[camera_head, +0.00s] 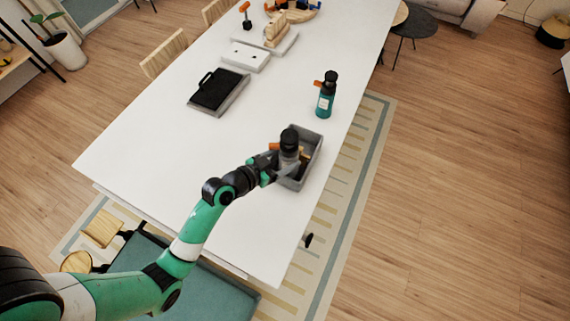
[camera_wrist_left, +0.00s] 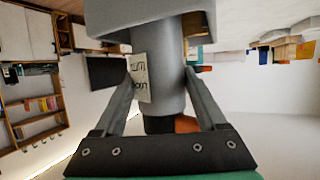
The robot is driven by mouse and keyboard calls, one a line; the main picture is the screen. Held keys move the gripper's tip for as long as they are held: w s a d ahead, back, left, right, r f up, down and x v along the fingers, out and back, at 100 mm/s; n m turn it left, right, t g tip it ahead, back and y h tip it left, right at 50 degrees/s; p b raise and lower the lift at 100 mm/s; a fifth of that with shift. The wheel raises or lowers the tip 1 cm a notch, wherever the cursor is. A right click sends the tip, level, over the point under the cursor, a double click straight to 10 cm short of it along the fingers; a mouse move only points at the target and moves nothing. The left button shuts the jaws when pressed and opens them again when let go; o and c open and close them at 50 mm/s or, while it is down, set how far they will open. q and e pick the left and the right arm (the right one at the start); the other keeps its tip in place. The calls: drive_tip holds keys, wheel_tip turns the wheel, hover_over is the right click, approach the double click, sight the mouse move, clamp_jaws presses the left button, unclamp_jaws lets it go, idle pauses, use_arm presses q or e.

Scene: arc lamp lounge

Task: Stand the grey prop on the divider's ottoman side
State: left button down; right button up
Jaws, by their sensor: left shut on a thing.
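The grey prop (camera_head: 288,155) is a grey bottle with a black top and an orange part at its neck. My left gripper (camera_head: 273,165) is shut on it and holds it about upright at the grey bin (camera_head: 309,170). In the left wrist view, the picture is upside down and the prop (camera_wrist_left: 170,75) stands between the two fingers (camera_wrist_left: 162,105), with a white printed label on its side. The bin (camera_wrist_left: 150,12) shows at the top there. The prop's base and the bin's divider are hidden; I cannot tell whether the base touches the floor. No ottoman is clearly identifiable.
A teal bottle (camera_head: 324,102) with a black top stands beyond the bin. A grey tray with a black panel (camera_head: 216,90), a white box (camera_head: 246,57) and wooden items (camera_head: 277,30) are farther back. The white table (camera_head: 150,150) is clear left of the bin.

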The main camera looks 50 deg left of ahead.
sight(281, 165)
use_arm(q)
wheel_tip(281, 165, down, 4)
drive_tip(key=shift+r+b, duration=0.1)
drive_tip(key=shift+b, duration=0.6)
drive_tip(key=shift+r, duration=0.1)
drive_tip(key=shift+f, duration=0.2)
unclamp_jaws()
drive_tip(key=shift+r, duration=0.1)
